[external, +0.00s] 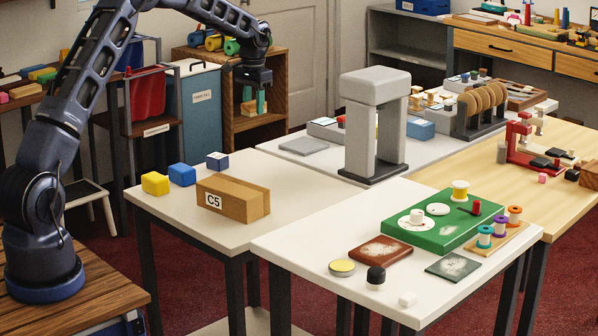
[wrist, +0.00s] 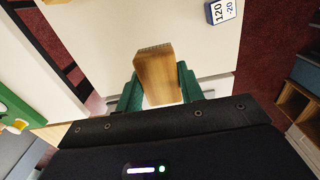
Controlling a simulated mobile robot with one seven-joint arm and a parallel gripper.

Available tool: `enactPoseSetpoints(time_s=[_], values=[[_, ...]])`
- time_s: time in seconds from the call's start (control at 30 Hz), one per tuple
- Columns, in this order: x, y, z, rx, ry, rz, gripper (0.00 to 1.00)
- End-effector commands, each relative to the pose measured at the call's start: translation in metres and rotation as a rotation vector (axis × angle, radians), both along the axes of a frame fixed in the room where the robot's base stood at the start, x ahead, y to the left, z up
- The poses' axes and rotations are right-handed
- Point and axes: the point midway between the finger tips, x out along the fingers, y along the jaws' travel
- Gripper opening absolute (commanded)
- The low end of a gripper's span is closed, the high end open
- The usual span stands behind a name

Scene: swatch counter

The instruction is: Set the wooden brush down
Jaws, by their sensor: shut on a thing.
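My gripper (external: 254,104) hangs in the air in the external view, in front of the low wooden shelf. In the wrist view its green fingers (wrist: 157,85) are shut on the wooden brush (wrist: 155,72), a plain wooden block with a dark, rough strip along its far end. The brush is held above a pale tabletop (wrist: 110,35), seemingly apart from it. In the external view the brush is small and hard to tell from the brown shelf behind.
A blue-and-white block (external: 217,160) stands near blue (external: 182,175) and yellow (external: 155,184) blocks and a brown C5 box (external: 246,203) on the left white table. A grey arch (external: 358,130) stands right of my gripper. The C5 table's front left is bare.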

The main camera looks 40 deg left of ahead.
Motion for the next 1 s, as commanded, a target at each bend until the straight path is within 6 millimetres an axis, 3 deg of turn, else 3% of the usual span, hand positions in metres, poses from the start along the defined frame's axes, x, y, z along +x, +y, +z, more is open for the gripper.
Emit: enactPoseSetpoints(time_s=[0.17, 0.73, 1.0], values=[[-0.002, 0.008, -0.015, -0.001, 0.002, 0.016, 0.15], [-0.002, 0.008, -0.134, -0.001, 0.002, 0.015, 0.15], [-0.002, 0.008, -0.158, 0.000, 0.000, 0.015, 0.15]])
